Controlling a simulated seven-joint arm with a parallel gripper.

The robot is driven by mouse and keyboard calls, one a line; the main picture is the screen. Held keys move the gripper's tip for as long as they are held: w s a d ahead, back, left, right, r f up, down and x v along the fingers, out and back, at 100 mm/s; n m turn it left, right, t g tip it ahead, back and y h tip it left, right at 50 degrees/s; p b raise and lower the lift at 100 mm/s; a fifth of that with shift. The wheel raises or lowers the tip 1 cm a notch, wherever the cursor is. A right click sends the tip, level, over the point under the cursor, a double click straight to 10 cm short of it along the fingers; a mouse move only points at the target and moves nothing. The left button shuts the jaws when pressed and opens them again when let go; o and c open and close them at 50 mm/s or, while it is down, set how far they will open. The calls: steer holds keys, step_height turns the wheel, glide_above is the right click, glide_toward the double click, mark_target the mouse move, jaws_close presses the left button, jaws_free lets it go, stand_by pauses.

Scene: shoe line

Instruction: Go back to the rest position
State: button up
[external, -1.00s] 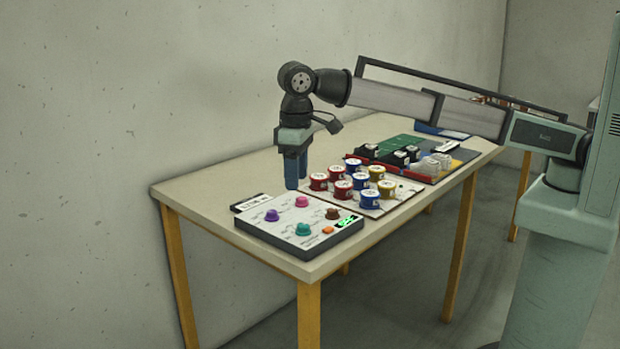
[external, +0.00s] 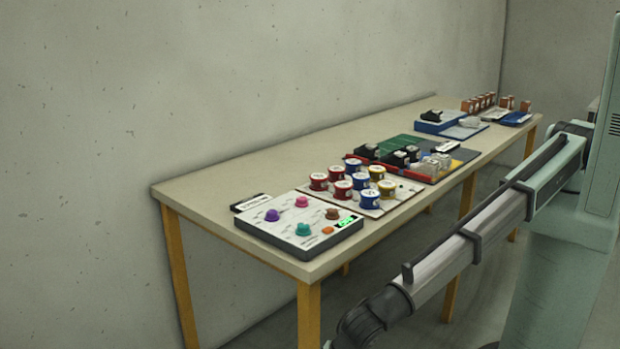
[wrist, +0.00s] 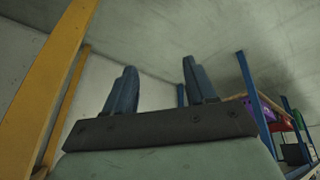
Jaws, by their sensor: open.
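My gripper (wrist: 158,92) shows in the wrist view with its two blue fingers apart and nothing between them. In the external view the gripper itself is out of frame. My arm reaches down and forward from its base past the near side of the table (external: 205,190), and its lower end leaves the picture at the bottom edge. No object is in my hold.
A control panel (external: 283,232) with coloured knobs sits at the table's near end. Several coloured tins stand on a board (external: 408,190) behind it. Trays (external: 465,158) with shoe-like items and orange-brown boxes (external: 490,101) stand farther back. A yellow table leg (wrist: 52,75) shows in the wrist view.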

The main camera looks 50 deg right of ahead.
steer(key=s+d+f+y, duration=0.1)
steer(key=s+d+f, duration=0.3)
steer(key=d+f, duration=0.85)
steer(key=w+d+f+m+g+h, duration=0.1)
steer(key=w+d+f, duration=0.1)
steer(key=w+d, duration=0.6)
steer(key=w+d+f+m+h, duration=0.1)
steer(key=w+d+f+h, duration=0.15)
steer(key=d, duration=0.95)
steer(key=w+d+f+m+g+h, duration=0.1)
steer(key=w+d+f, duration=0.2)
steer(key=w+d, duration=0.5)
steer(key=s+d+m+g+h, duration=0.1)
steer(key=s+d+m+g, duration=0.15)
steer(key=d, duration=2.25)
steer(key=s+d+r+m+g+y, duration=0.1)
steer(key=s+d+r+m+g, duration=0.1)
steer(key=s+d, duration=0.7)
steer(key=s+d+r+m+g+y, duration=0.1)
steer(key=s+d+g, duration=0.3)
steer(key=s+d, duration=0.5)
steer(key=d+r+m, duration=0.1)
steer(key=d, duration=0.2)
steer(key=shift+d, duration=0.2)
